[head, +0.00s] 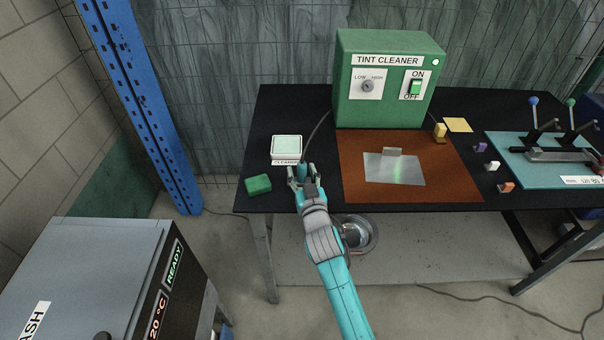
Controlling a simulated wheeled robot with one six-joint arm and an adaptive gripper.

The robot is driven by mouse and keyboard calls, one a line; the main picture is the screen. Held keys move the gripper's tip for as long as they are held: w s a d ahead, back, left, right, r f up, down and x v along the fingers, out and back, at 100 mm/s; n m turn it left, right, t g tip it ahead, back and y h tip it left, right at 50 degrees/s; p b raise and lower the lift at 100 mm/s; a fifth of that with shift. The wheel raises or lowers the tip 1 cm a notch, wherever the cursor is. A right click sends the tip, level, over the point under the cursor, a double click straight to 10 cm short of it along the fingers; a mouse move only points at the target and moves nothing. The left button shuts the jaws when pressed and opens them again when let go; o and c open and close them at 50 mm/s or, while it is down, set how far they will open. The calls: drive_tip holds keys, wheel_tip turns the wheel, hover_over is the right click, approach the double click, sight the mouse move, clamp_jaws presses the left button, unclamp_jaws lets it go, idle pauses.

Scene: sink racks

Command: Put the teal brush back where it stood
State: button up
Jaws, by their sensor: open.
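My gripper (302,176) is low over the left front part of the black table, its fingers apart. A small teal piece (302,167) shows between the fingertips, in front of the white tray labelled CLEANER (286,161); it may be the teal brush. Most of it is hidden by the gripper, so I cannot tell its tilt or whether it touches the fingers. The tray has a pale mint pad inside.
A green block (258,185) lies left of my gripper. A green TINT CLEANER machine (388,80) stands behind a brown mat (440,175) with a metal plate (394,170). Small coloured blocks and a teal lever board (540,172) are at right. The black table's (265,125) back left is clear.

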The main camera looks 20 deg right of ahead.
drive_tip(key=s+a, duration=0.1)
drive_tip(key=s, duration=1.1)
drive_tip(key=s+f+n+g+y, duration=0.1)
drive_tip(key=s+f, duration=0.3)
drive_tip(key=s, duration=1.2)
drive_tip(key=s+f+g+y, duration=0.1)
drive_tip(key=s+f, duration=0.2)
drive_tip(key=s, duration=1.3)
drive_tip(key=s+d+r+g, duration=0.1)
drive_tip(key=s+r, duration=0.3)
drive_tip(key=s, duration=0.5)
drive_tip(key=shift+s, duration=0.35)
